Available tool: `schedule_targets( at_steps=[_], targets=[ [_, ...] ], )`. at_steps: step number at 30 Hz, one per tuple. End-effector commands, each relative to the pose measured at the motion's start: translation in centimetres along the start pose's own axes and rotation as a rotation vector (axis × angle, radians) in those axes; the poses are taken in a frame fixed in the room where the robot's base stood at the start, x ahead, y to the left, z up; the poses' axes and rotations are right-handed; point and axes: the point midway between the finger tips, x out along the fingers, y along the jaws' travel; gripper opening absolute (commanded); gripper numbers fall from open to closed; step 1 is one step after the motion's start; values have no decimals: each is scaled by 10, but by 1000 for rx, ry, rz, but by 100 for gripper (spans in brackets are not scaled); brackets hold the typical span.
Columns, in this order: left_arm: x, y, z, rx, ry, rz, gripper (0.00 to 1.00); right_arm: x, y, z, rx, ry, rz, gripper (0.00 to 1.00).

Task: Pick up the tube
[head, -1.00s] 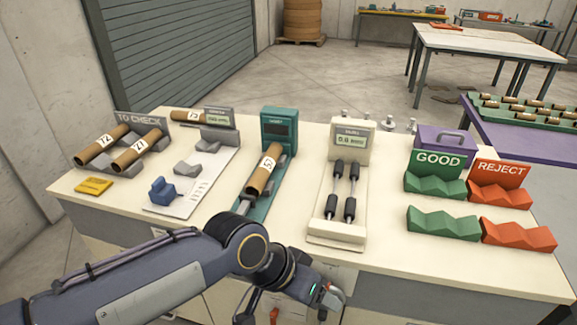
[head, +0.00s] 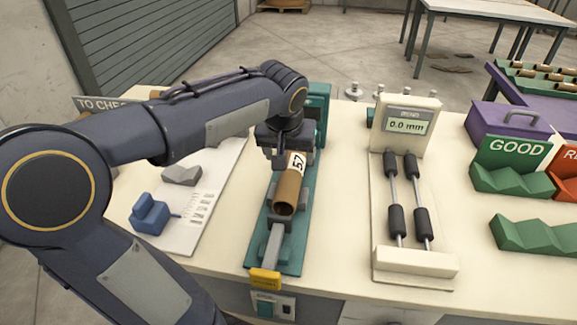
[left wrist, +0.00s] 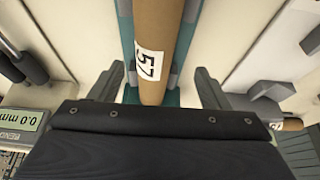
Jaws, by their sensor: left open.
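A brown cardboard tube (head: 288,190) with a white label reading 57 lies on the teal device (head: 298,255) in the head view. In the left wrist view the tube (left wrist: 158,25) runs from the top edge to the middle, its near end partly hidden by the gripper body. My left gripper (head: 281,157) is over the far part of the tube, fingers pointing down. In the left wrist view the open fingers (left wrist: 157,88) stand on either side of the tube, with gaps on both sides. My right gripper is out of view.
A cream gauge (head: 405,120) reading 0.0 mm with rollers stands to the right. Green GOOD cradles (head: 510,180) and a purple case (head: 505,120) are farther right. A blue block (head: 150,213) sits left. My arm hides much of the TO CHECK area.

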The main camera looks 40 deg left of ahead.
Motion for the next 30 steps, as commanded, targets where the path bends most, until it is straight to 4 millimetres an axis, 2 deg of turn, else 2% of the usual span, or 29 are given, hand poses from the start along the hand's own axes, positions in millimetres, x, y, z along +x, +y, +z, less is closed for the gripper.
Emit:
schedule_targets(
  at_steps=[9, 12, 20, 23, 30],
  targets=[
    [45, 8, 3, 1, -4, -1, 71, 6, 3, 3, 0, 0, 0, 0],
    [55, 8, 3, 1, -3, 0, 71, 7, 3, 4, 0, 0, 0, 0],
    [57, 7, 2, 0, -1, 0, 71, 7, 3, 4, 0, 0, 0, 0],
    [57, 7, 2, 1, -1, 1, 60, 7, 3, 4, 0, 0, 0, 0],
    [57, 7, 2, 1, -1, 1, 29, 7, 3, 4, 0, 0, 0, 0]
  ],
)
